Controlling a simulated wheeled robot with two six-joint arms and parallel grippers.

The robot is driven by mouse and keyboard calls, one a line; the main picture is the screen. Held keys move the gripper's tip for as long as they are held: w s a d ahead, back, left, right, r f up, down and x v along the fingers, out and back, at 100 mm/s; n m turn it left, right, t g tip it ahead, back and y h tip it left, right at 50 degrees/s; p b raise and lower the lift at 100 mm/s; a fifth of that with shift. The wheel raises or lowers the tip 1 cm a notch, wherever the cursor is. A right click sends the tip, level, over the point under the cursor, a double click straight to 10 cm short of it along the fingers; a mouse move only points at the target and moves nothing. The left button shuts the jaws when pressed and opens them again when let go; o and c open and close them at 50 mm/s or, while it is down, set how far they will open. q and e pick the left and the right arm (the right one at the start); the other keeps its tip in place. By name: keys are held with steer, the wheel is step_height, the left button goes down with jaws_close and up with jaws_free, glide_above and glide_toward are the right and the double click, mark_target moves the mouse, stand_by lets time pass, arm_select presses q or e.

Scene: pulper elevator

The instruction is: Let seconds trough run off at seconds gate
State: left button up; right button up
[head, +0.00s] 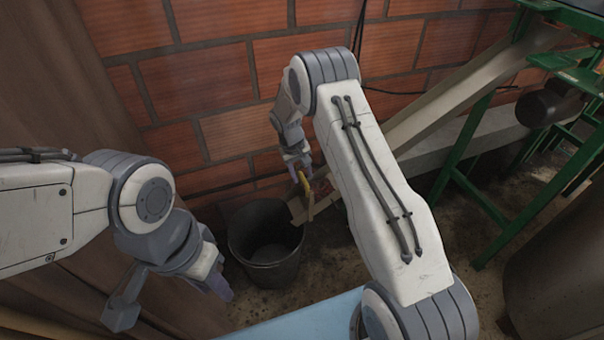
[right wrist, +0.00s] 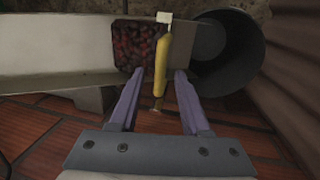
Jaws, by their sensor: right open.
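The seconds trough (head: 425,118) is a pale chute sloping down from the upper right to a dark bucket (head: 252,262). In the right wrist view the trough (right wrist: 60,48) holds dark red cherries (right wrist: 135,45) at its lower end, against the gate. The gate's yellow handle (right wrist: 161,62) stands there, and it also shows in the head view (head: 303,184). My right gripper (right wrist: 158,80) is open, with the handle between its fingers in the picture; I see no clear contact. My left gripper (head: 220,286) hangs at the lower left, away from the trough; its finger opening is unclear.
The bucket (right wrist: 228,50) is below the trough's end and its visible inside looks empty. A brick wall (head: 225,80) stands close behind the trough. A green metal frame (head: 460,150) is at the right. A brown panel (head: 65,110) is at the left.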

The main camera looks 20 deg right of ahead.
jaws_close()
stand_by(1.4)
